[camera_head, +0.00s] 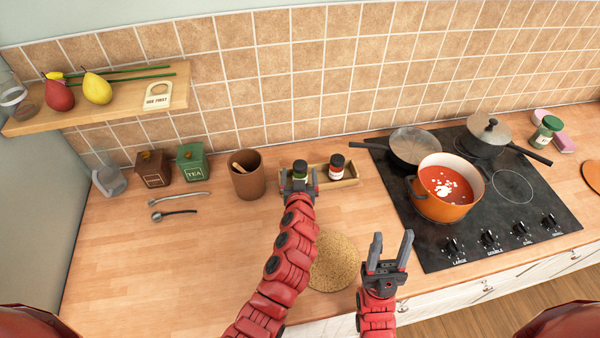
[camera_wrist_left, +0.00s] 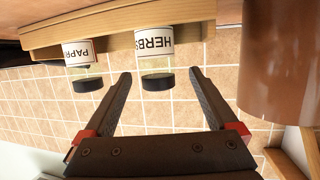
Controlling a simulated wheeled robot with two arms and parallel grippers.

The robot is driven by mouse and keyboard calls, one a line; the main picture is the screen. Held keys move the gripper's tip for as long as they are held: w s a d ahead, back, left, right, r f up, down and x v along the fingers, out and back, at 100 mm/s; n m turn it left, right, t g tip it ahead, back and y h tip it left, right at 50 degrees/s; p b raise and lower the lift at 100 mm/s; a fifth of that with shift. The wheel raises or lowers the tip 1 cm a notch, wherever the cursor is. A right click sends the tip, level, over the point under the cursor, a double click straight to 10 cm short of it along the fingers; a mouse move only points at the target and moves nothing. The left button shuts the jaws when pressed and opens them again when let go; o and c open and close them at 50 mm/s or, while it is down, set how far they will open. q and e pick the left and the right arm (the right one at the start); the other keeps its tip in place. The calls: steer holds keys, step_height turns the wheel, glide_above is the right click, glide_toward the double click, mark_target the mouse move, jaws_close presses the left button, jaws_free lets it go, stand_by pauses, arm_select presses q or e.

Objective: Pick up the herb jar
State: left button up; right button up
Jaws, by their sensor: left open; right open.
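The herb jar (camera_head: 300,167) stands in a small wooden rack against the tiled wall. In the left wrist view, which appears upside down, its white HERBS label (camera_wrist_left: 153,40) and dark lid are visible. My left gripper (camera_head: 299,181) is open at the jar. The wrist view shows its two fingertips (camera_wrist_left: 160,74) on either side of the lid, with a gap on each side. The gripper hides the jar's lower part in the head view. My right gripper (camera_head: 392,238) is open and empty above the counter's front edge.
A red-labelled paprika jar (camera_head: 337,163) stands beside the herb jar in the rack (camera_head: 352,182). A brown utensil pot (camera_head: 247,182) stands close on the left. A stove with an orange soup pot (camera_head: 436,207) is on the right. The left counter front is clear.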

arm_select(q)
steer(key=shift+f+b+x, duration=0.1)
steer(key=shift+b+x, duration=0.15)
steer(key=shift+x, duration=1.4)
steer(key=shift+f+b+x, duration=0.15)
steer(key=shift+b+x, duration=0.1)
steer(key=shift+x, duration=1.35)
steer(key=shift+s+d+r, duration=0.1)
steer(key=shift+d, duration=0.05)
jaws_close()
